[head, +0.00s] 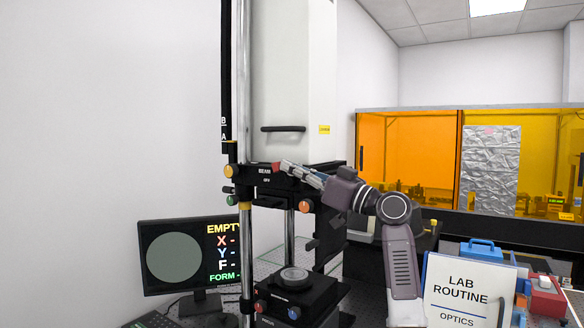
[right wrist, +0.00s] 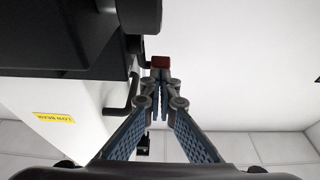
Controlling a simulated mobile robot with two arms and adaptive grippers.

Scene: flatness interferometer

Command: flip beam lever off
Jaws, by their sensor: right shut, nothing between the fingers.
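The beam lever's red knob (head: 277,167) shows at the front of the black housing (head: 262,188), beside the white "BEAM" and "OFF" lettering. In the right wrist view the red knob (right wrist: 160,62) is right at the fingertips. My right gripper (head: 285,165) reaches in from the right and is shut with nothing held; its fingertips (right wrist: 161,76) are together at the knob. I cannot tell whether they touch it. The lever's shaft is hidden, so its position cannot be read. My left gripper is not in view.
A tall white column (head: 290,80) with a dark handle rises above the housing. A round stage (head: 294,278) sits below it. A monitor (head: 188,255) reads "EMPTY" at left. A "LAB ROUTINE" sign (head: 468,290) and a blue box (head: 481,250) stand at right.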

